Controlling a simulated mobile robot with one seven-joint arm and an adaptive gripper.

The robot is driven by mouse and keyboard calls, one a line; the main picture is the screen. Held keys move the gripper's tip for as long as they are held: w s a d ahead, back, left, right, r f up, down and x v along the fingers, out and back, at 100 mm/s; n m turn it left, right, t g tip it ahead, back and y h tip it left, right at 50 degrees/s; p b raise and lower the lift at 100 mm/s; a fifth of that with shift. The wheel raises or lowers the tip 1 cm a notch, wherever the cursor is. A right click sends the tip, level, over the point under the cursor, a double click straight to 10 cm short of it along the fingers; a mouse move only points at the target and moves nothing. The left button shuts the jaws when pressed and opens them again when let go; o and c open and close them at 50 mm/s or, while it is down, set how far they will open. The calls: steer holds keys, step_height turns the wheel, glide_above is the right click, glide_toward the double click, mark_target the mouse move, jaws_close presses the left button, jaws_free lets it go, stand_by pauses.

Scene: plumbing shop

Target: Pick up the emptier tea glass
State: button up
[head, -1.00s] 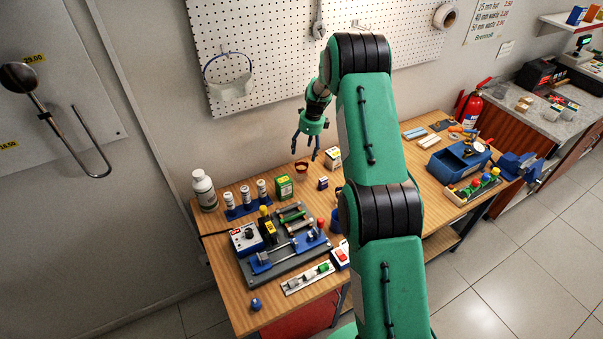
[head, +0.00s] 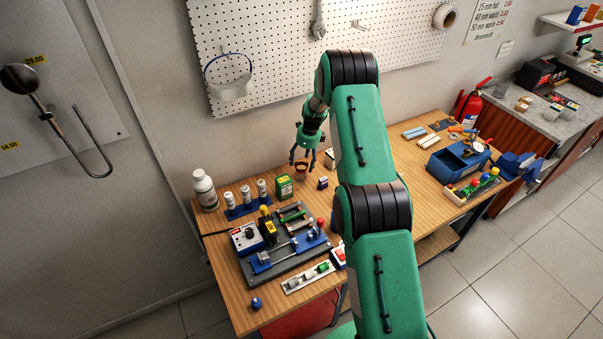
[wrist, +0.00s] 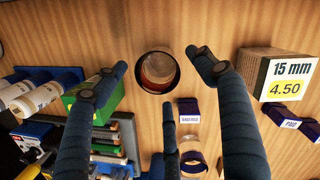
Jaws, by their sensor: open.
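A tea glass (head: 301,174) with reddish-brown content stands on the wooden bench under my gripper (head: 302,163). In the wrist view the same glass (wrist: 158,68) is seen from above, with a dark ring around its base or saucer. The spread fingers of my gripper (wrist: 153,80) are on either side of it in that picture, open and empty. I cannot tell whether they are down to its height. How full this glass is cannot be judged well.
A green box (head: 284,187) stands left of the glass, and a small dark-blue box (head: 323,183) to its right. A white box marked 15 mm (wrist: 277,74) is close to the right finger. White cans in a blue rack (head: 243,208) stand further left. The pegboard wall is behind.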

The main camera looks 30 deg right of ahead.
mark_target(302, 172)
steer(key=shift+f, duration=0.6)
steer(key=shift+a+f, duration=0.1)
steer(key=shift+w+a+f+p, duration=0.15)
steer(key=shift+f+p, duration=0.2)
steer(key=shift+f, duration=0.9)
steer(key=shift+w+a+f+p, duration=0.1)
steer(key=shift+f+p, duration=0.2)
steer(key=shift+f, duration=0.9)
steer(key=c, duration=1.3)
steer(key=shift+o, duration=0.2)
steer(key=shift+r, duration=0.4)
